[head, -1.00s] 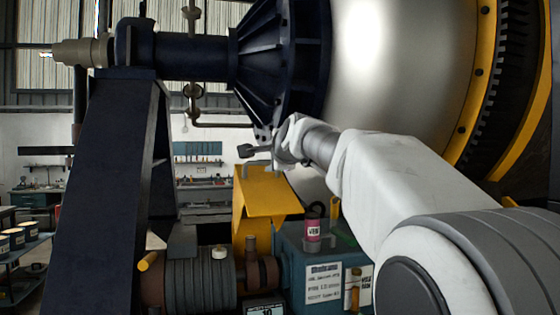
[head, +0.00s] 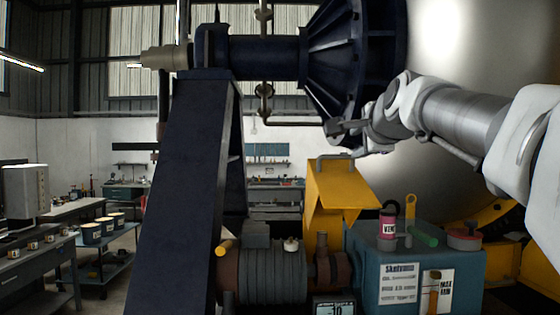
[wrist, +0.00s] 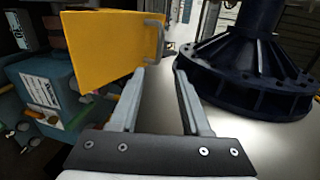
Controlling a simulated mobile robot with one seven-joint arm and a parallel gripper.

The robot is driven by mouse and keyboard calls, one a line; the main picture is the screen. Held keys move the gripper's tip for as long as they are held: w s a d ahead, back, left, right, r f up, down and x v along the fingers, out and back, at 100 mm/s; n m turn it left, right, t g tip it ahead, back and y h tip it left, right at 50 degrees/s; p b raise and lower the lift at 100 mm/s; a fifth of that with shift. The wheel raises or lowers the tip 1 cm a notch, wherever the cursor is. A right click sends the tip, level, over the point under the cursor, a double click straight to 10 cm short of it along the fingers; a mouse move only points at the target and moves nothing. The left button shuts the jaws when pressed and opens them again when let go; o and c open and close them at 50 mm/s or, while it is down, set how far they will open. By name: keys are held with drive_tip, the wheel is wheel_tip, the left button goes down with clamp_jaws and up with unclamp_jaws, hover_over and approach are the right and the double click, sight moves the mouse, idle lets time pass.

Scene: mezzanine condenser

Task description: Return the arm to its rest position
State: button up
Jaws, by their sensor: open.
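My gripper (wrist: 157,98) is open and empty in the wrist view, its two grey fingers apart. Beyond the fingertips are the handle of a yellow panel (wrist: 110,45) on the left and a dark ribbed flange (wrist: 255,65) on the right. In the head view my arm reaches in from the right, and my gripper (head: 345,135) is just above the yellow panel (head: 335,185) and its grey handle (head: 335,157), in front of the dark flange (head: 350,50). I cannot tell from the head view how far it is from the handle.
A teal cabinet (head: 410,268) carries a pink can (head: 388,230), a green cylinder (head: 424,236) and a red round object (head: 464,239). A dark support leg (head: 185,190) stands left. The large silver drum (head: 450,60) is behind my arm. Side benches (head: 65,207) are far left.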

drive_tip(key=s+a+f+n+g, duration=0.1)
drive_tip(key=s+f+n+g, duration=0.2)
drive_tip(key=s+f+n, duration=0.3)
drive_tip(key=s+a+f+n+g+b, duration=0.1)
drive_tip(key=s+f+n, duration=0.5)
drive_tip(key=s+f, duration=0.8)
drive_tip(key=s+a+f+n+g, duration=0.2)
drive_tip(key=s+f+n+g, duration=0.4)
drive_tip(key=f, duration=1.3)
drive_tip(key=s, duration=0.4)
drive_tip(key=shift+s+a+f+b, duration=0.25)
drive_tip(key=shift+a+b, duration=0.05)
